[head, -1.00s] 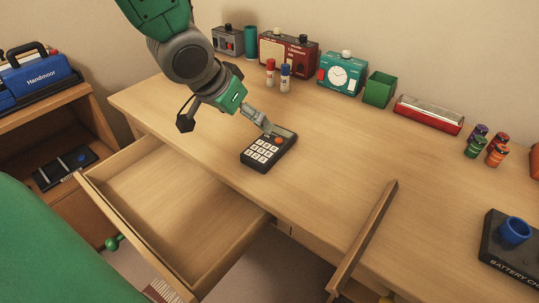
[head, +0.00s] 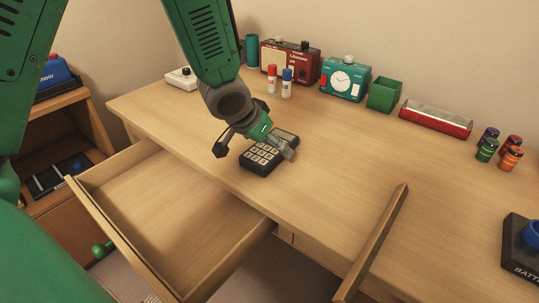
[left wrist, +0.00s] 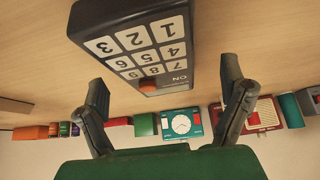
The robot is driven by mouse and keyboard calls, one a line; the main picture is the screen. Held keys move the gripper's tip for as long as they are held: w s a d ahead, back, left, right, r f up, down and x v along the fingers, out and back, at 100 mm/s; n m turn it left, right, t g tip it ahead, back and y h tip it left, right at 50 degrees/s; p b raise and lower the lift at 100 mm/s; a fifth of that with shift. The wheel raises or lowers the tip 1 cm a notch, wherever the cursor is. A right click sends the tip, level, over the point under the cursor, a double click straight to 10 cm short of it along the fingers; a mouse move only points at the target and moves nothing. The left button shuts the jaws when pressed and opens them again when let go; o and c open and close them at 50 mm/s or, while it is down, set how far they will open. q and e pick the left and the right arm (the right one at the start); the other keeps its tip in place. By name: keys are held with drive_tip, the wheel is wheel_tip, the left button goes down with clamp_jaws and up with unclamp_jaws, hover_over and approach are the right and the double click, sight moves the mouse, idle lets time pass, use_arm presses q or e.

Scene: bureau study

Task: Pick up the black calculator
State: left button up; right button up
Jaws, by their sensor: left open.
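The black calculator (head: 262,158) with white keys lies on the wooden desk, near the open drawer's corner. My left gripper (head: 285,150) is over its far right part and hides some of it in the head view. In the left wrist view the calculator (left wrist: 140,42) shows at the top, its keys facing the camera. The left gripper (left wrist: 167,90) is open there, one finger on each side of the picture, with the calculator's near end between and beyond the fingertips. I cannot tell whether the fingers touch it. My right gripper is not in view.
An open, empty drawer (head: 165,215) juts out below the desk's front edge. A wooden strip (head: 372,240) stands at the desk's front right. A clock (head: 343,79), a green box (head: 383,94), a red case (head: 436,118) and several small bottles line the back.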

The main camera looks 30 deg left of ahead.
use_arm(q)
drive_tip(key=shift+w+d+f, duration=0.4)
drive_tip(key=shift+w+f, duration=0.2)
drive_tip(key=shift+f, duration=0.2)
drive_tip(key=shift+a, duration=0.1)
drive_tip(key=shift+c, duration=0.4)
drive_tip(key=shift+a, duration=0.2)
drive_tip(key=c, duration=1.3)
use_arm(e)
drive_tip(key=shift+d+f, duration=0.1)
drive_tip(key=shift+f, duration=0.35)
